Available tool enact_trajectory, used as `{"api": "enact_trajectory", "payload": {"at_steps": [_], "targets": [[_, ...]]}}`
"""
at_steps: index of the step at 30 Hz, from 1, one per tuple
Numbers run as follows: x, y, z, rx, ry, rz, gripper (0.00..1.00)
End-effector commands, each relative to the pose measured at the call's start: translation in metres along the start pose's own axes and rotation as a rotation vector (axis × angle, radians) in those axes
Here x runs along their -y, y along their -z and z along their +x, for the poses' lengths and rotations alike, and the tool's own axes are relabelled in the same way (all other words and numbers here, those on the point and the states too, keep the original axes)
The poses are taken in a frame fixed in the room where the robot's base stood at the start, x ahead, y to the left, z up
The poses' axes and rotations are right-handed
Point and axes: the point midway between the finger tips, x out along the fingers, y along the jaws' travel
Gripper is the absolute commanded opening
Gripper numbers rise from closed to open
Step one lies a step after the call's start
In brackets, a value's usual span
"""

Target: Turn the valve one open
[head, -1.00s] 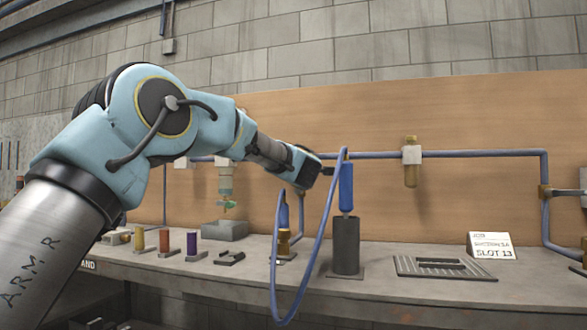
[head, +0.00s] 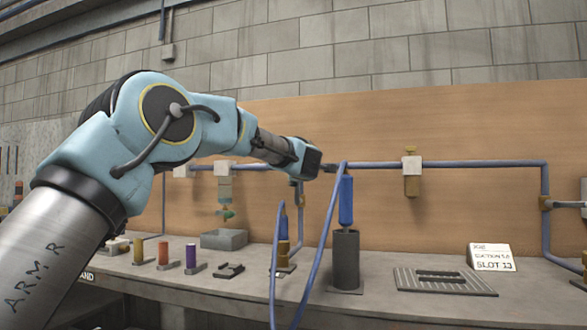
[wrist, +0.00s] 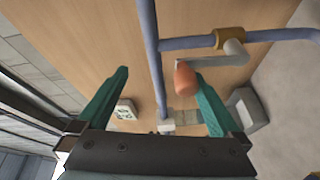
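In the wrist view, a valve has a brass body (wrist: 229,38) on a blue pipe. Its grey crank lever (wrist: 215,60) ends in an orange grip (wrist: 187,79). My gripper (wrist: 162,85) is open, with teal fingers spread wide and nothing held. The orange grip appears between the fingers, nearer the right-hand one; I cannot tell how far beyond the tips it is. In the head view, my gripper (head: 328,168) is small and dark near the blue wall pipe, and the lever cannot be made out there.
A blue cylinder (head: 346,200) above a dark holder (head: 345,260) and a looping blue hose (head: 310,265) stand near my gripper. A grey bin (head: 223,239), coloured cylinders and a slot sign (head: 491,257) are on the bench. Another brass fitting (head: 411,175) hangs from the pipe.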

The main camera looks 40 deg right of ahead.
Motion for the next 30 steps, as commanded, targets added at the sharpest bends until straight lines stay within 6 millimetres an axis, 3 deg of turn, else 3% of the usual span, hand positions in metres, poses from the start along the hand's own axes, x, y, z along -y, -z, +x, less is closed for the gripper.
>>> {"api": "enact_trajectory", "payload": {"at_steps": [1,11,12,30], "targets": [[-0.072,0.021,-0.009,-0.024,-0.093,-0.033,0.61],[-0.078,0.019,-0.011,-0.019,-0.093,-0.035,0.61],[-0.014,-0.003,-0.004,0.012,0.002,0.01,0.61],[-0.002,-0.003,-0.035,0.009,0.009,0.01,0.61]]}}
